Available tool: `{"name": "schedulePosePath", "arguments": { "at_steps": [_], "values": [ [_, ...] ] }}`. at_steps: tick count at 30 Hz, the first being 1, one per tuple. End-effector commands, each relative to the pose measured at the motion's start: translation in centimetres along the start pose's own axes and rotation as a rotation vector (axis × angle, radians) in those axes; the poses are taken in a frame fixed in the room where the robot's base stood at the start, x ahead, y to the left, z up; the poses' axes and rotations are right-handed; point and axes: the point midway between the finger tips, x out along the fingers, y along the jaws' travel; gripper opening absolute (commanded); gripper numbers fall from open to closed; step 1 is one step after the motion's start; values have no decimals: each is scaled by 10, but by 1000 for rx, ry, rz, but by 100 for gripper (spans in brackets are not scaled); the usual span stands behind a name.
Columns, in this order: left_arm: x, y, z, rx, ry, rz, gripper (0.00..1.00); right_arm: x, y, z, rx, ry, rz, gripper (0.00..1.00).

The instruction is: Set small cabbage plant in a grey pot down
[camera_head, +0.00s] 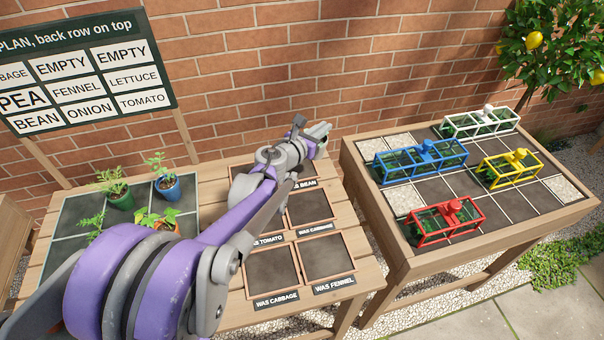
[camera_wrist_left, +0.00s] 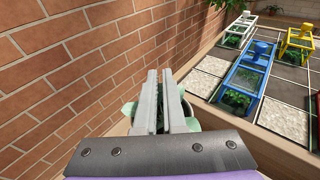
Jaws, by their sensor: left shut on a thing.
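My left gripper (camera_head: 318,132) reaches across the middle table to its back right, near the brick wall. In the left wrist view its two fingers (camera_wrist_left: 166,105) are close together. Pale green cabbage leaves (camera_wrist_left: 128,111) show on both sides of the fingers, so the gripper is shut on the small cabbage plant. The grey pot is hidden in both views, and I cannot tell whether it touches a surface. The arm hides the plant in the head view. My right gripper is not in view.
Framed dark squares with "WAS" labels, such as the "WAS CABBAGE" square (camera_head: 271,271), show on the table. Potted plants stand on a green-grey tray (camera_head: 62,216) at left. The right bed (camera_head: 496,225) holds coloured frames over plants. A plan board (camera_head: 85,75) stands behind.

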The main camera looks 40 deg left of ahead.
Motion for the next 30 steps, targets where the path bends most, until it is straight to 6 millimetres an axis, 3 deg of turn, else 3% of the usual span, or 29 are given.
{"name": "schedulePosePath", "arguments": {
  "at_steps": [1, 3, 8, 15, 30],
  "values": [
    [-3, 23, -2, -8, 1, 44, 0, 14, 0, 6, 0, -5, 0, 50],
    [-7, 44, 3, -15, 0, 86, 0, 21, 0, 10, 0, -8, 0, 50],
    [-12, 68, 5, -25, -2, 135, 0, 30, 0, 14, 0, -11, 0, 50],
    [-4, 69, -36, -27, -2, 138, 0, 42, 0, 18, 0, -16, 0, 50],
    [6, 69, -85, -26, -3, 136, 0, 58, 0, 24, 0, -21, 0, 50]
  ]
}}
